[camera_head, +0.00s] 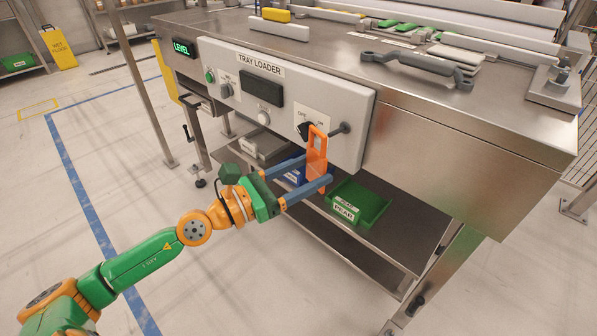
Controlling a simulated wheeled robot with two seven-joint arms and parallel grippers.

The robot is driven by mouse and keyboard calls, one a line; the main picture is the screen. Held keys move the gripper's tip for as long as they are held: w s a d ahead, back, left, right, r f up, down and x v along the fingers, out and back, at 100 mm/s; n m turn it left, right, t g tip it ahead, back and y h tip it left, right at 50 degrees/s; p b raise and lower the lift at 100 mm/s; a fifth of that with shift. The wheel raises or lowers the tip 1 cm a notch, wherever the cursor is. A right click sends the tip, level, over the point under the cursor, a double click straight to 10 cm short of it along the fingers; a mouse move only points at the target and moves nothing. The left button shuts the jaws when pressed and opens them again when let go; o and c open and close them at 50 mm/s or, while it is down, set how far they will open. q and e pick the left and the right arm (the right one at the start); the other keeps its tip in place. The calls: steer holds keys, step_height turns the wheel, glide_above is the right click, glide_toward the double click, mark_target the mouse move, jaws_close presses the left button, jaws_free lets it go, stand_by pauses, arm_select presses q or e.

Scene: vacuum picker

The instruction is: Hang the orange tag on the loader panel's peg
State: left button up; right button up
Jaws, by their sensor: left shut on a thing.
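The orange tag (316,150) is upright in front of the right part of the tray loader panel (225,75). My left gripper (325,170) is shut on the tag's lower part. The peg (341,128) sticks out of the panel's lower right, with a dark round end. The tag's top is just left of the peg's end. I cannot tell whether the tag touches the peg. A dark rotary switch (305,130) is partly behind the tag. My right gripper is not in view.
A grey wrench-like handle (415,68) lies on the metal top.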

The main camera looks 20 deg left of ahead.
arm_select(q)
steer(key=shift+w+d+f, duration=0.1)
steer(key=shift+w+d, duration=0.15)
steer(key=shift+w, duration=0.45)
steer(key=shift+w+d, duration=0.25)
steer(key=shift+w, duration=0.45)
steer(key=shift+w+d, duration=0.25)
steer(key=shift+w, duration=0.45)
steer(key=shift+w+d+f+b, duration=0.3)
steer(key=shift+w+f+b, duration=0.1)
steer(key=shift+w+f, duration=0.2)
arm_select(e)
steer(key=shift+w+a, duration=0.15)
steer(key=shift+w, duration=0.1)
arm_select(q)
steer(key=o, duration=1.5)
steer(key=shift+r, duration=0.1)
